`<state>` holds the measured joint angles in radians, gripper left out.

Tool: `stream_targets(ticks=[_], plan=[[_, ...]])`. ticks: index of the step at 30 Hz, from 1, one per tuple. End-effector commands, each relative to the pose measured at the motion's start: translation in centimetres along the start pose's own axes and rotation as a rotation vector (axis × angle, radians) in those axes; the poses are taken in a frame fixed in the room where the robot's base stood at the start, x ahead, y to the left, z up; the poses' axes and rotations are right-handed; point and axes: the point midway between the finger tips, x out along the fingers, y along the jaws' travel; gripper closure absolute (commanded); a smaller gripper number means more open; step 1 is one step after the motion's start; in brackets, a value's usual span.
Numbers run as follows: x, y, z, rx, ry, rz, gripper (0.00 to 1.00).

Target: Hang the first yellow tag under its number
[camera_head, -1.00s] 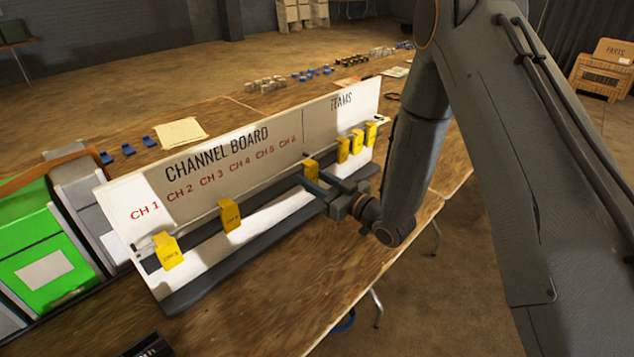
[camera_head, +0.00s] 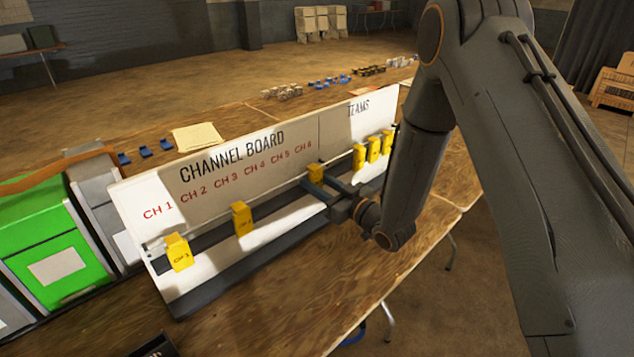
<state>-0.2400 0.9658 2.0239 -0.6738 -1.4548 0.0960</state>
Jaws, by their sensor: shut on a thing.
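The white channel board (camera_head: 262,214) stands on the wooden table, with red numbers CH 1 to CH 6 and a TEAMS section at right. My gripper (camera_head: 318,182) is shut on a yellow tag (camera_head: 315,173) in front of the board, below and slightly right of CH 6. Its lettering is hidden. One yellow tag (camera_head: 177,253) hangs below CH 1. Another yellow tag (camera_head: 242,219) hangs lower along the board, below about CH 3. Three yellow tags (camera_head: 373,149) hang side by side under TEAMS, close to my arm.
A green case (camera_head: 50,240) and a grey case (camera_head: 100,200) stand left of the board. A paper sheet (camera_head: 197,137) and several small blue items (camera_head: 145,150) lie behind it. The table (camera_head: 250,315) in front of the board is mostly clear.

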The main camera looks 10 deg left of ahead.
Motion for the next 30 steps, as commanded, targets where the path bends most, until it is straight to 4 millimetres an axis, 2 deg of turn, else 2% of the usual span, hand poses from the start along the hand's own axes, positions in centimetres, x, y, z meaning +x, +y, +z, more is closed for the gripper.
stream_targets(ticks=[9,10,13,23,26,30], plan=[[0.0,0.0,0.1,0.000,0.000,0.000,0.86],[0.0,0.0,0.1,0.000,0.000,0.000,0.61],[0.0,0.0,0.1,0.000,0.000,0.000,0.45],[-0.3,0.0,0.1,0.000,0.000,0.000,0.45],[-1.2,0.1,0.1,-0.001,-0.001,0.001,0.45],[-3.5,0.2,0.2,0.001,-0.001,0.003,0.45]])
